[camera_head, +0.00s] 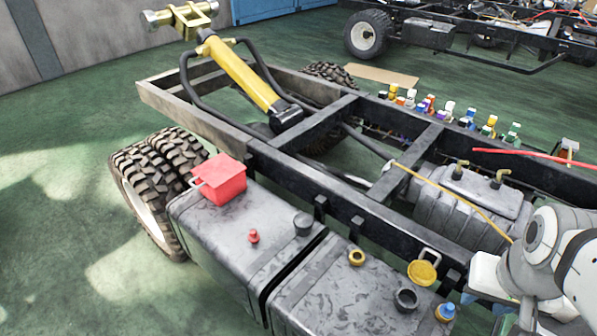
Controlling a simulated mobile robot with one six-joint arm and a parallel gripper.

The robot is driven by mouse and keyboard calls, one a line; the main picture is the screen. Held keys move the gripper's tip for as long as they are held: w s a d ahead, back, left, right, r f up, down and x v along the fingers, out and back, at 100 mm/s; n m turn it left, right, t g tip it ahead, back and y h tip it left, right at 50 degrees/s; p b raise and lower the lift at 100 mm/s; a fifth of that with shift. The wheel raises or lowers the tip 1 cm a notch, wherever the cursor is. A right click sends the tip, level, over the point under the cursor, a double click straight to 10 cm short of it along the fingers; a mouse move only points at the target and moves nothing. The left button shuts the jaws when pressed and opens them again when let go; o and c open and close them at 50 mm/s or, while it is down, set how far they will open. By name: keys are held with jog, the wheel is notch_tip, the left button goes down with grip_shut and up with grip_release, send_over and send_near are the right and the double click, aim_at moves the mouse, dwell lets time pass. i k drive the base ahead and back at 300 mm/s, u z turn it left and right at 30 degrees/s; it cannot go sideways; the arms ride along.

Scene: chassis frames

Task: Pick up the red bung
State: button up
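The chassis rail (330,198) runs behind.

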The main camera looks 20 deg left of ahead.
aim_at(252, 237)
jog(key=u, duration=1.35)
jog(key=k, duration=0.55)
jog(key=u, duration=1.95)
jog(key=i, duration=1.45)
jog(key=z, duration=1.8)
